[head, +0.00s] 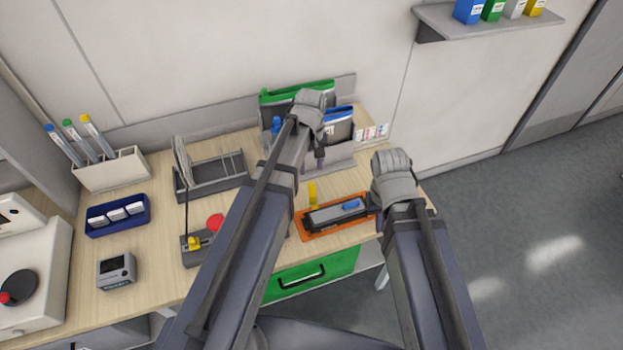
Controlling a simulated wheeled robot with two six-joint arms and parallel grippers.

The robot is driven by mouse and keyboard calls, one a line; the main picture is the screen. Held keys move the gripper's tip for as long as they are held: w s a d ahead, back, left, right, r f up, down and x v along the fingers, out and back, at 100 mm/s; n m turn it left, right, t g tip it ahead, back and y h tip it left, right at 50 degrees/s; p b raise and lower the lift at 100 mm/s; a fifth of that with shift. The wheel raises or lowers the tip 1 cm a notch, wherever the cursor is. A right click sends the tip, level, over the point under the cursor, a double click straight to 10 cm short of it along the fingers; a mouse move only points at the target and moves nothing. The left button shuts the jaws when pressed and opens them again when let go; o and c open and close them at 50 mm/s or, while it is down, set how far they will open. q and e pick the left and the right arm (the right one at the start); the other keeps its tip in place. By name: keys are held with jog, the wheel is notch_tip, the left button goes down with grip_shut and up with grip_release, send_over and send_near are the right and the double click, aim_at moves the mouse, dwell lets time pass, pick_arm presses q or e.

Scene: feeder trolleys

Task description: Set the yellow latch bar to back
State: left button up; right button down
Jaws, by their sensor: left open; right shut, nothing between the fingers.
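A small yellow bar (312,195) stands upright at the left end of a dark device (325,217) with a blue piece on top. The device lies on an orange tray (306,234) on the bench. My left gripper (314,160) points down above and behind the yellow bar, apart from it; it is open and empty. My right gripper (374,200) is at the right end of the device, shut and empty. Its wrist largely hides its fingers, and I cannot tell whether they touch the device. My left forearm covers part of the bench left of the tray.
A grey box with a yellow knob (194,243) and red button (215,222) stands left of my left forearm. Behind are a grey rack (210,178) and a grey holder with folders (342,155). A green drawer (310,273) is below the bench front.

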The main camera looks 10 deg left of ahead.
aim_at(311, 184)
pick_arm(q)
jog(key=shift+f+b, duration=3.85)
jog(key=shift+f, duration=0.1)
grip_shut()
